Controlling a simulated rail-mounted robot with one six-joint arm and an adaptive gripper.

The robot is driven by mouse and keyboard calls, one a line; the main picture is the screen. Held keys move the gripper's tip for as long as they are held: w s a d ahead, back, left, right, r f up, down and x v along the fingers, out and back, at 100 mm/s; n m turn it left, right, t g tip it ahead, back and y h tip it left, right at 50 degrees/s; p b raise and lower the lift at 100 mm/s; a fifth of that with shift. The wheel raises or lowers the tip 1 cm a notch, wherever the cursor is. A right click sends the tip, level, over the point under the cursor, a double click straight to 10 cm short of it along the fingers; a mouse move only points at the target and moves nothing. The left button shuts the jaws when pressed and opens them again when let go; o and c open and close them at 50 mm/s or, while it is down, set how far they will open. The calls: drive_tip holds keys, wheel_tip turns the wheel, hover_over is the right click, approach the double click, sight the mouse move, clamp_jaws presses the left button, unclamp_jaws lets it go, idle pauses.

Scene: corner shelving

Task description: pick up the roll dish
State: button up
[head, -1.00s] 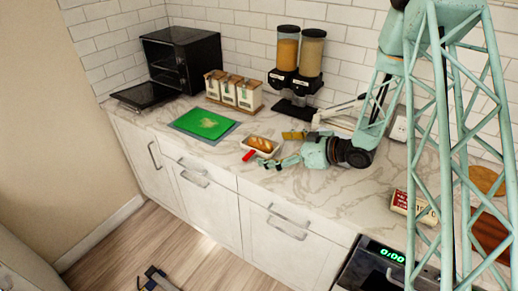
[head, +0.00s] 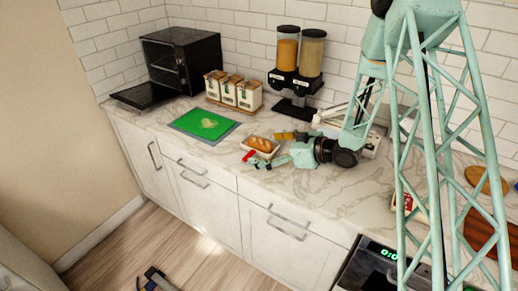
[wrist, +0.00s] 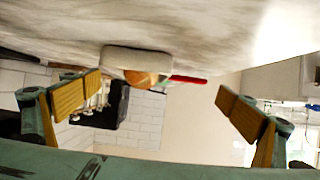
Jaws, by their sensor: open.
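The roll dish (head: 262,154) is a small white dish holding golden-brown bread rolls (head: 260,144) on the marble counter. In the wrist view, which looks upside down, the dish (wrist: 135,54) appears ahead, left of centre between the fingers. My gripper (head: 276,149) is low over the counter just right of the dish, fingers pointing left. Its yellow-padded fingers are wide apart and empty, also in the wrist view (wrist: 160,100). I cannot tell whether the fingertips overlap the dish's near edge.
A small red object (head: 248,156) lies beside the dish at its left front. A green board (head: 205,123) lies farther left. Behind stand a canister rack (head: 233,92), a dispenser with two cylinders (head: 297,65) and a black oven (head: 182,60) with its door down.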

sight(256, 148)
drive_tip(key=shift+x, duration=2.15)
drive_tip(key=shift+f, duration=0.1)
drive_tip(key=shift+c, duration=0.4)
drive_tip(key=c, duration=0.8)
drive_tip(key=shift+o, duration=0.2)
drive_tip(key=shift+r, duration=1.8)
drive_tip(key=s+d, duration=0.1)
drive_tip(key=s, duration=0.4)
drive_tip(key=s+d+r, duration=0.1)
drive_tip(key=s, duration=0.4)
drive_tip(key=s+d, duration=0.1)
drive_tip(key=s, duration=0.4)
drive_tip(key=shift+s+d+r, duration=0.2)
drive_tip(key=shift+s+d, duration=0.1)
drive_tip(key=shift+d, duration=0.05)
